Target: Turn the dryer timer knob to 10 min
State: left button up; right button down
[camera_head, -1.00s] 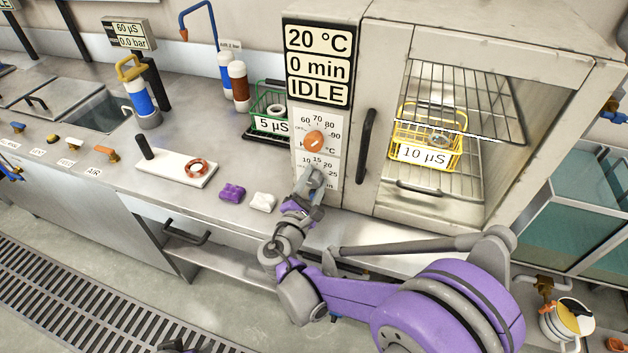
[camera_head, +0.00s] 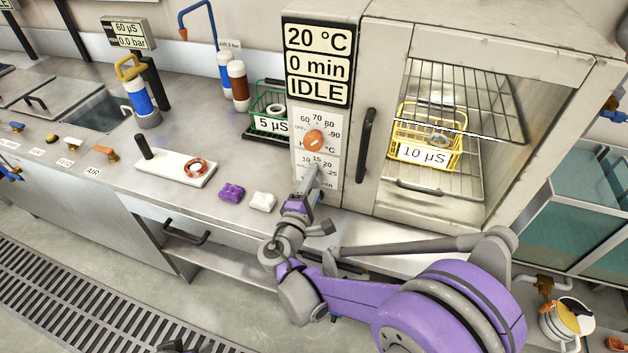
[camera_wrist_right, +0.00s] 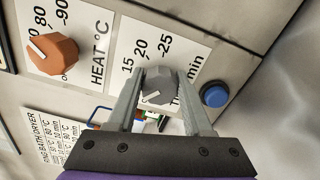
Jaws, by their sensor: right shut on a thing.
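The dryer (camera_head: 352,105) has a display (camera_head: 318,66) reading 20 °C, 0 min, IDLE. Its grey timer knob (camera_wrist_right: 159,85) shows in the right wrist view, on a dial plate with marks 15, 20 and 25; a white pointer line shows on the knob's lower left. My right gripper (camera_wrist_right: 160,90) is shut on this knob, one finger on each side. In the head view the right gripper (camera_head: 313,178) covers the knob and part of the dial.
The orange heat knob (camera_head: 314,140) sits just above the timer dial, and a blue button (camera_wrist_right: 215,94) is beside it. The dryer handle (camera_head: 365,145) is to the right. A yellow basket (camera_head: 427,154) stands inside.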

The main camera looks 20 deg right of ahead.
jog(key=shift+m, duration=0.7)
jog(key=shift+c, duration=1.5)
grip_release()
jog(key=shift+s, duration=0.1)
jog(key=v, duration=1)
jog(key=shift+s+a, duration=0.3)
